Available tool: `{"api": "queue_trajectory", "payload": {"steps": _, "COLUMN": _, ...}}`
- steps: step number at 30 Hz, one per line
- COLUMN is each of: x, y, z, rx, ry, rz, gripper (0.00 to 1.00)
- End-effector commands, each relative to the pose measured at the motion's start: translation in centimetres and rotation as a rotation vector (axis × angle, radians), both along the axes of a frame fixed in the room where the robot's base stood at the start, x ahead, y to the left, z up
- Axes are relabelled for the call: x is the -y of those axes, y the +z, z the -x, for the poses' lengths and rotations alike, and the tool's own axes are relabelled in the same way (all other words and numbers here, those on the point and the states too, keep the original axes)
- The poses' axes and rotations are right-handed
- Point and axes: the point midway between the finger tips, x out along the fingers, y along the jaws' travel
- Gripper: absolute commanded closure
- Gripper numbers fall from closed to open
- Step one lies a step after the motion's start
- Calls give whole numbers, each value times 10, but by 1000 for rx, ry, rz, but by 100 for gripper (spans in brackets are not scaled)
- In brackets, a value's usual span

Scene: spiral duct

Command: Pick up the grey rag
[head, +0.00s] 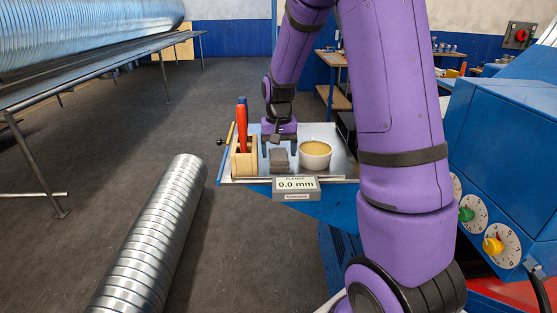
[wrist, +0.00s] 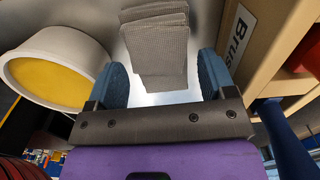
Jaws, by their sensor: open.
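The grey rag (head: 280,160) lies folded on a small metal tray (head: 345,165), between a wooden box and a white cup. In the wrist view the folded, ribbed rag (wrist: 158,45) is just ahead of my gripper, in line with the gap between the fingers. My gripper (wrist: 165,82) is open, with its two blue finger pads apart and nothing clearly between them. In the head view my gripper (head: 279,138) is low over the tray, right behind the rag. I cannot tell whether it touches the rag.
The white cup (head: 315,154) of yellowish liquid stands close on the rag's right. The wooden box (head: 244,160) with a red-handled tool (head: 242,128) stands close on its left. A display (head: 297,185) reading 0.0 mm is at the tray's front. A spiral duct (head: 150,245) lies at lower left.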

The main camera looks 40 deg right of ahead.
Motion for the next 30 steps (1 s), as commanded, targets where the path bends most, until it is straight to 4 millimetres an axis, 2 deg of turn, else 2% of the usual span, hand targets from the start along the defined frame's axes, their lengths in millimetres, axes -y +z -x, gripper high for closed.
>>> {"api": "queue_trajectory", "payload": {"steps": 3, "x": 0, "y": -15, "z": 0, "rx": -2, "ry": 0, "rz": 0, "gripper": 24}}
{"api": "queue_trajectory", "payload": {"steps": 6, "x": 0, "y": -22, "z": 0, "rx": -1, "ry": 0, "rz": -1, "gripper": 24}}
{"api": "queue_trajectory", "payload": {"steps": 13, "x": 0, "y": -23, "z": 0, "rx": 1, "ry": 0, "rz": 1, "gripper": 24}}
{"api": "queue_trajectory", "payload": {"steps": 14, "x": 0, "y": -23, "z": 0, "rx": 1, "ry": 0, "rz": 1, "gripper": 26}}
{"api": "queue_trajectory", "payload": {"steps": 18, "x": 0, "y": -23, "z": 0, "rx": 0, "ry": 0, "rz": 0, "gripper": 58}}
{"api": "queue_trajectory", "payload": {"steps": 19, "x": 0, "y": -23, "z": 0, "rx": 0, "ry": 0, "rz": 0, "gripper": 61}}
{"api": "queue_trajectory", "payload": {"steps": 30, "x": 0, "y": -18, "z": 0, "rx": 1, "ry": 0, "rz": 0, "gripper": 61}}
